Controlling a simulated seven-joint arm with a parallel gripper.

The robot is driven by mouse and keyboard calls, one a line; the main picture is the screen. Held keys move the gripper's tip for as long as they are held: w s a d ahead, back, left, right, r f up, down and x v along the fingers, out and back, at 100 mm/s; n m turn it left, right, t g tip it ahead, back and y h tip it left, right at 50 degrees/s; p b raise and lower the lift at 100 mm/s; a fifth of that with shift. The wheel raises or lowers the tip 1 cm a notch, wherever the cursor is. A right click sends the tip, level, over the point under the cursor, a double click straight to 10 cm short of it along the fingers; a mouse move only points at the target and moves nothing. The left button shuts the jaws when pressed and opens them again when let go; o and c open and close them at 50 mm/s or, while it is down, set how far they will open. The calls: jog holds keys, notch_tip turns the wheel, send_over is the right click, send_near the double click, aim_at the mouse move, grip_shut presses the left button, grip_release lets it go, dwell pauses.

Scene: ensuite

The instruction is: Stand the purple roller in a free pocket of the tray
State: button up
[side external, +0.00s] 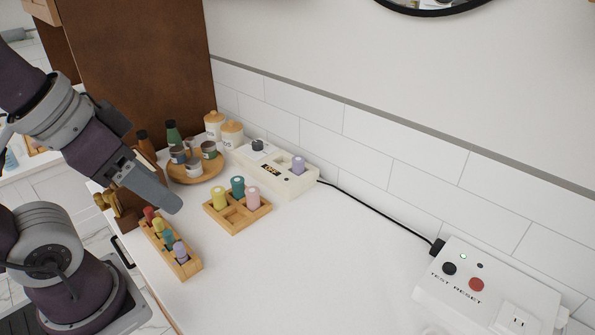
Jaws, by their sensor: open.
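A purple roller (298,165) stands in the right part of a white box-shaped unit (291,187) near the back wall. Another purple roller (180,252) is at the near end of a narrow wooden rack (190,271). The square wooden tray (235,230) is between the rack and the white unit. It holds a yellow roller (218,198), a teal roller (237,187) and a pink roller (253,197); free pockets show towards its front and middle. My gripper (173,204) is open, pointing down to the right above the rack, left of the tray. I see nothing held in it.
The rack also holds red, yellow and teal rollers. A round wooden tray (186,180) with jars and two lidded canisters (232,134) stand behind. A black cable (375,206) runs to an outlet box (490,290). The counter's middle is clear.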

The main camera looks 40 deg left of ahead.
jog(key=shift+o, duration=0.5)
jog(key=w+r+n, duration=0.2)
jog(key=w+r, duration=0.1)
jog(key=w, duration=0.6)
jog(key=n+g+y, duration=0.2)
jog(key=n+g, duration=0.1)
jog(key=n, duration=0.4)
send_over(298, 159)
jog(key=s+d, duration=0.1)
jog(key=d, duration=0.1)
notch_tip(298, 159, down, 19)
jog(key=x, duration=0.4)
jog(key=a+x, duration=0.1)
jog(key=x, duration=0.2)
jog(key=shift+s, duration=0.15)
jog(key=shift+c, duration=0.2)
